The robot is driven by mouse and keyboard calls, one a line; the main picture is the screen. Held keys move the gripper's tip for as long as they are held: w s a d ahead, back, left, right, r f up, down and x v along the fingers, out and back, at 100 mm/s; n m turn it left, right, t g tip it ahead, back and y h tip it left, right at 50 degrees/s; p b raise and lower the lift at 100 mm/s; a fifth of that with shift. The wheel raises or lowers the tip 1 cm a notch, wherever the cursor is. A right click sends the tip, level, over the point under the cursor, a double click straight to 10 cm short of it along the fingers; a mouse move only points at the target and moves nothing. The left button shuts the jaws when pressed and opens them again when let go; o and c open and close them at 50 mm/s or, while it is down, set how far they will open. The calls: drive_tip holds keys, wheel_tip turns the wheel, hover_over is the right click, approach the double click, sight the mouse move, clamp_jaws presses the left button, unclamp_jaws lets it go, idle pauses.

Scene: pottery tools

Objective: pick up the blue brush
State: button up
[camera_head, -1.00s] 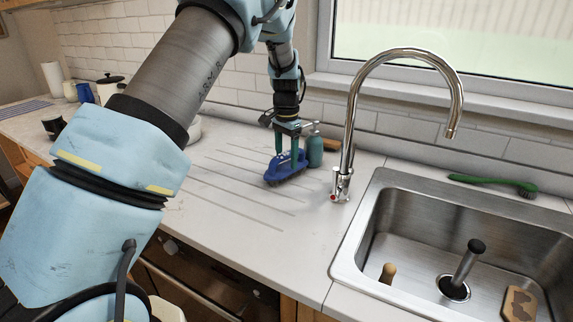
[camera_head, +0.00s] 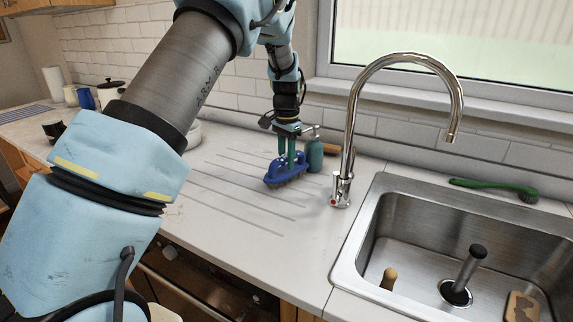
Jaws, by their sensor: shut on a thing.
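The blue brush (camera_head: 275,179) has a rounded blue handle and dark bristles underneath. It is on or just above the grooved white counter, left of the tap; I cannot tell whether the bristles touch the surface. My gripper (camera_head: 287,163) points straight down over the brush. Its green fingers are shut on the brush's blue handle, and the fingertips are partly hidden by it.
A teal soap bottle (camera_head: 314,154) stands close to the right of my gripper. The chrome tap (camera_head: 347,130) rises farther right, beside the steel sink (camera_head: 357,243). A green brush (camera_head: 493,185) lies behind the sink. The grooved counter (camera_head: 215,205) is clear in front.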

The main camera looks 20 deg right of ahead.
drive_tip(key=shift+r, duration=0.35)
wheel_tip(320, 180, up, 2)
drive_tip(key=shift+r+b, duration=0.1)
drive_tip(key=shift+b, duration=0.8)
drive_tip(key=s+a+b, duration=0.6)
drive_tip(key=s+a, duration=0.5)
drive_tip(key=a, duration=0.3)
drive_tip(key=shift+s, duration=0.15)
